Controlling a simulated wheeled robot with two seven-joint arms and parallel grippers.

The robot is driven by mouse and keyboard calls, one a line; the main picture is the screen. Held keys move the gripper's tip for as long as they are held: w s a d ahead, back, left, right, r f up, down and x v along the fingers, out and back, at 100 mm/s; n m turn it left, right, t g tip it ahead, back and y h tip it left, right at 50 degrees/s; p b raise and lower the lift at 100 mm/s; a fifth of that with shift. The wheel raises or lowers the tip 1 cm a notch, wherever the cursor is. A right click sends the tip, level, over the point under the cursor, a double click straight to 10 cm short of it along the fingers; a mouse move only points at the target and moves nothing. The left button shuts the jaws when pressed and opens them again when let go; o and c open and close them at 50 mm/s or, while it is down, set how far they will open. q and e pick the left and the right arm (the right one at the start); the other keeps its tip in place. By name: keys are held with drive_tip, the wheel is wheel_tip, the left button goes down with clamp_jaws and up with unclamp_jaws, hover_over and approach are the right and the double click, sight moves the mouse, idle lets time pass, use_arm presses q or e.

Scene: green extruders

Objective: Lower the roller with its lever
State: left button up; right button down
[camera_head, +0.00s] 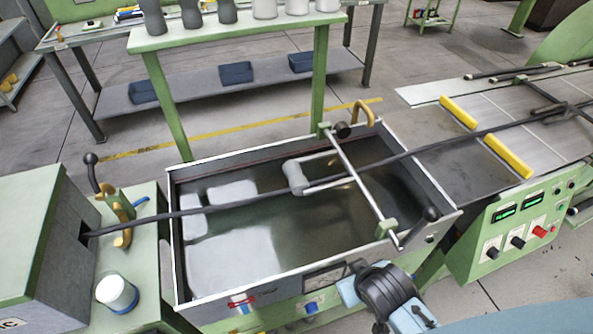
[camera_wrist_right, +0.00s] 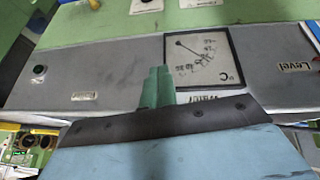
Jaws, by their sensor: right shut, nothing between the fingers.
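A metal shaft (camera_head: 359,183) spans the water tank (camera_head: 173,228) from back to front. A crank lever with a black knob (camera_head: 431,213) is at its front end, by the tank's right front corner. A pale grey bent arm, apparently carrying the roller (camera_head: 296,177), hangs from the shaft over the water near the black extruded strand (camera_head: 240,203). My right gripper (camera_head: 358,266) is outside the tank's front wall, left of and below the lever knob. In the wrist view its green fingertips (camera_wrist_right: 157,87) are together and empty, in front of the tank's gauge panel. My left gripper is out of view.
A control box (camera_head: 520,225) with knobs and displays stands right of the tank. A green machine (camera_head: 35,240) with a white cup (camera_head: 117,293) is at the left. A green shelf with containers (camera_head: 230,35) stands behind.

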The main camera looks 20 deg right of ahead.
drive_tip(key=w+a+r+t, duration=0.3)
drive_tip(key=w+r+t, duration=0.1)
drive_tip(key=w+r, duration=0.3)
drive_tip(key=w+a+r+t+p, duration=0.1)
drive_tip(key=w+a+r+t, duration=0.2)
drive_tip(key=w+r+t, duration=0.2)
drive_tip(key=w+r, duration=0.3)
drive_tip(key=shift+a+r+t+y, duration=0.3)
drive_tip(key=shift+a+r+y, duration=0.05)
drive_tip(key=shift+y, duration=0.05)
drive_tip(key=shift+w, duration=0.2)
drive_tip(key=p, duration=0.1)
hover_over(296, 180)
drive_tip(key=shift+s+a+f, duration=0.15)
drive_tip(key=shift+f, duration=0.45)
drive_tip(key=shift+s+a+f, duration=0.15)
drive_tip(key=shift+f, duration=0.4)
drive_tip(key=f, duration=0.3)
drive_tip(key=shift+w+d+f+b, duration=0.15)
drive_tip(key=shift+w+d+b, duration=0.1)
drive_tip(key=shift+b, duration=0.05)
drive_tip(key=shift+d+f, duration=0.1)
drive_tip(key=shift+f, duration=0.35)
